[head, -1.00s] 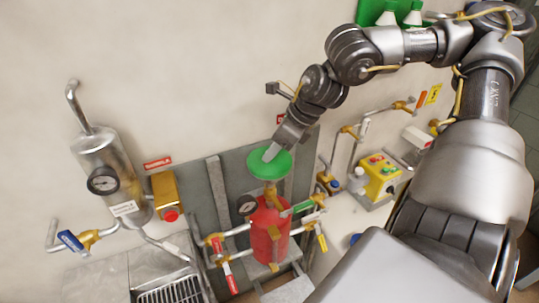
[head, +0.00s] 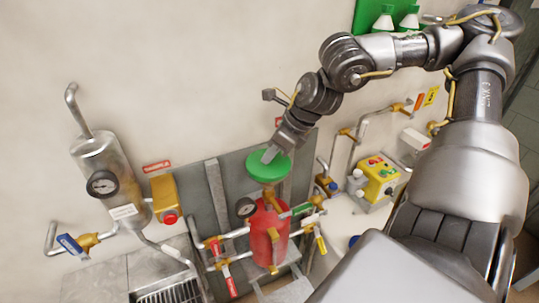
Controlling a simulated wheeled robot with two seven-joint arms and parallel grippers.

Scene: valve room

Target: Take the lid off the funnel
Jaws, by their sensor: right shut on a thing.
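The green round lid (head: 268,167) sits over the top of the brass neck above the red cylinder, and the funnel beneath it is hidden or cannot be told apart from it. My right gripper (head: 270,155) reaches down from the upper right and is shut on the lid's top. Whether the lid is clear of the funnel cannot be told from this view. My left gripper is not in view.
The red cylinder (head: 268,237) has a gauge and several valve handles around it. A steel vessel with a gauge (head: 103,184) hangs at left above a sink grate. A yellow button box (head: 377,179) stands at right. Wall space above the lid is open.

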